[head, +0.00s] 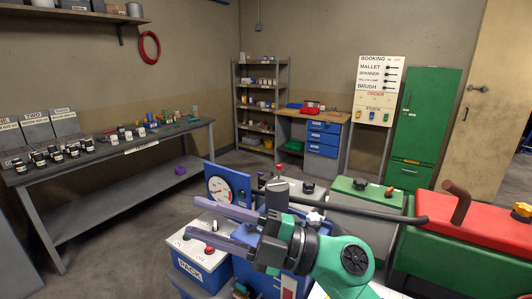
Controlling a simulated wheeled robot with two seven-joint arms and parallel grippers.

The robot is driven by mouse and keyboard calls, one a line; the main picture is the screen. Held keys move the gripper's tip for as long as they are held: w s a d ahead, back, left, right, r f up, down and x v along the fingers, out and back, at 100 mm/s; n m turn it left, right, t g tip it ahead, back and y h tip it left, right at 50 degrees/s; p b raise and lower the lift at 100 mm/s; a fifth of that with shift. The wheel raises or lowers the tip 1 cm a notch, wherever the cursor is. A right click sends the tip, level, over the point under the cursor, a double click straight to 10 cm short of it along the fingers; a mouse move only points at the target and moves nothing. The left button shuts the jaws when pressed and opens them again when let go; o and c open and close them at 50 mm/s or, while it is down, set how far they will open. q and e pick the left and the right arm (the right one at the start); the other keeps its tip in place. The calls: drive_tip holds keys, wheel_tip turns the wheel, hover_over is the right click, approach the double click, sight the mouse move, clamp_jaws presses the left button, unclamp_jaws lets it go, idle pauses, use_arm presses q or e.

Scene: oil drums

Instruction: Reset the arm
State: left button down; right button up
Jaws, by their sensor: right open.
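My right arm comes in from the lower right, with green and black links. Its right gripper (193,217) points left with two long purple-grey fingers held apart and nothing between them. The fingers hang in front of and over a white-topped blue machine (194,268) marked PACK, which has a red button on top. A blue panel with a round white gauge (220,190) stands just behind the upper finger. Whether the fingers touch the machine cannot be told. My left gripper is not in view.
A green unit (368,192) and a red-topped green unit (475,222) stand close on the right. A long workbench (130,147) with jars and small bottles runs along the left wall. Shelves, blue drawers (323,140) and a green cabinet (430,115) stand behind. Open floor (120,225) lies left.

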drive_tip(key=w+d+m+t+h, duration=0.7)
drive_tip(key=w+d+m+t, duration=0.3)
drive_tip(key=d+m+t, duration=0.45)
drive_tip(key=w+d+f+m+g+h, duration=0.1)
drive_tip(key=d+f+m+h, duration=0.55)
drive_tip(key=f, duration=0.25)
drive_tip(key=w+d+f+m+h, duration=0.1)
drive_tip(key=d+f+m+h, duration=0.5)
drive_tip(key=f+m+h, duration=0.15)
drive_tip(key=s+d+f+g, duration=0.2)
drive_tip(key=s+f+g, duration=0.5)
drive_tip(key=s+f, duration=0.45)
drive_tip(key=s+d+f+g, duration=0.3)
drive_tip(key=s+f+g, duration=0.3)
drive_tip(key=s+f, duration=0.55)
wheel_tip(320, 180, down, 30)
drive_tip(key=s+g+b, duration=0.1)
drive_tip(key=b, duration=0.5)
drive_tip(key=s+d+f+g+b, duration=0.1)
drive_tip(key=s+f+b, duration=0.3)
drive_tip(key=s+f, duration=1.1)
wheel_tip(320, 180, down, 2)
drive_tip(key=shift+d, duration=0.7)
drive_tip(key=shift+n, duration=0.25)
